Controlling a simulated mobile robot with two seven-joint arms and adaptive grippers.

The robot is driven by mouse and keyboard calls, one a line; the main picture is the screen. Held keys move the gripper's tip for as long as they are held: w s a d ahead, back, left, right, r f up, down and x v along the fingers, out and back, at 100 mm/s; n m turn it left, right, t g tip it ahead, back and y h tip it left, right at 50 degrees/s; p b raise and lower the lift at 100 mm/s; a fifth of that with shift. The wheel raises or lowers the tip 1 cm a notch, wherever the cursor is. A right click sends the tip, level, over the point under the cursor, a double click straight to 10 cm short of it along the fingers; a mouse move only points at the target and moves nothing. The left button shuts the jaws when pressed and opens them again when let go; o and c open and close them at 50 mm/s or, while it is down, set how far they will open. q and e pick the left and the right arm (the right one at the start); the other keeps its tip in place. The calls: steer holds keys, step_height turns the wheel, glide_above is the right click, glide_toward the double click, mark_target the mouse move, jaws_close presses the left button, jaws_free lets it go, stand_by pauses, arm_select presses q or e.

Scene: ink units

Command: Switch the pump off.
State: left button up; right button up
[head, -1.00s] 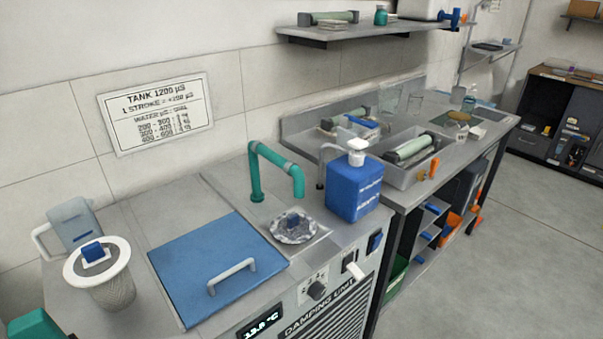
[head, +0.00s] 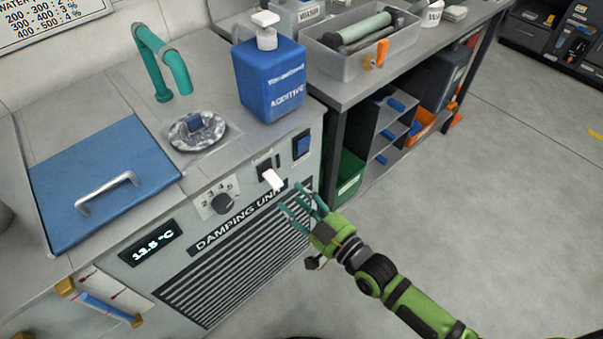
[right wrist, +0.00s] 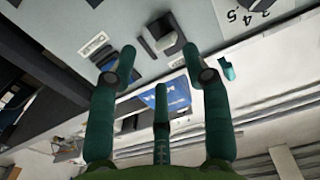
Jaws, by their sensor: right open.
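The grey damping unit (head: 240,235) has controls along the top of its front panel. A white lever (head: 271,180) on a dark plate sticks outward and slants down. A blue rocker switch (head: 302,145) is to its right and a black dial knob (head: 222,204) to its left. The label by the lever is too small to read. My right gripper (head: 299,204) is open and empty, just below and right of the lever, apart from it. In the right wrist view the lever (right wrist: 160,36) shows upside down beyond the spread fingers. My left gripper is not in view.
A blue additive bottle (head: 270,80) stands on the worktop above the switches. A teal tap (head: 163,60) arches near a small drain. A blue lid (head: 100,180) lies at left. A temperature display (head: 150,245) is on the panel. Floor at right is clear.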

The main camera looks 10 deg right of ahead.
mark_target(279, 186)
steer(key=shift+w+a+r, duration=0.2)
steer(key=shift+a+r, duration=0.1)
steer(key=shift+r, duration=0.05)
steer(key=x, duration=0.6)
steer(key=shift+a, duration=0.3)
